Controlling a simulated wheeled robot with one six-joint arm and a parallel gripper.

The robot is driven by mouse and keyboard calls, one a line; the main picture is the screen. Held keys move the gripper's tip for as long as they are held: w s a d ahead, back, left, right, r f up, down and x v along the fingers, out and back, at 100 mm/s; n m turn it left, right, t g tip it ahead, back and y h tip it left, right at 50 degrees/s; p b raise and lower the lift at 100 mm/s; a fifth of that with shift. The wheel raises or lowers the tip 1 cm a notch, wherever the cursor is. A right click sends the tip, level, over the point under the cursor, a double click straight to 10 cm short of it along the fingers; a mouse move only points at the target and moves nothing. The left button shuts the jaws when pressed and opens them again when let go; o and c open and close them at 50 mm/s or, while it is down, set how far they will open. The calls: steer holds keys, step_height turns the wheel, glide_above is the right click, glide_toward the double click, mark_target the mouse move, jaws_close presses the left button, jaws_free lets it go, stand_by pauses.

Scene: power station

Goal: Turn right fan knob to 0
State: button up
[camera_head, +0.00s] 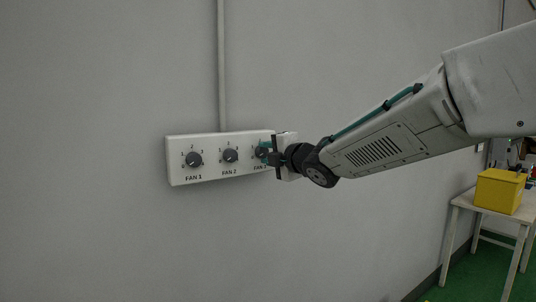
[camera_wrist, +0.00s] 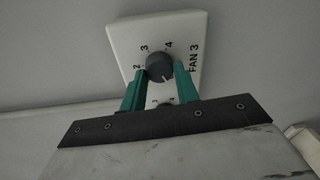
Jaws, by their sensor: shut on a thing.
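The right fan knob is a dark round knob (camera_wrist: 159,66) above the label FAN 3, at the right end of a white wall panel (camera_head: 212,175). In the head view the knob (camera_head: 261,152) is partly covered by my gripper (camera_head: 267,153). In the wrist view the green fingers of my gripper (camera_wrist: 163,74) are on either side of the knob and shut on it. The marks 2, 3 and 4 show around the knob. A lower mark is partly hidden between the fingers. I cannot tell which mark its pointer faces.
The FAN 1 knob (camera_head: 194,159) and FAN 2 knob (camera_head: 230,155) sit to the left on the same panel. A conduit (camera_head: 221,65) runs up the wall from the panel. A yellow box (camera_head: 499,190) stands on a table (camera_head: 467,203) at far right. The wall around is bare.

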steer(key=shift+f+n, duration=0.15)
steer(key=shift+n, duration=0.35)
steer(key=o, duration=1)
steer(key=v, duration=0.7)
steer(key=shift+s+d, duration=0.15)
steer(key=shift+s, duration=0.25)
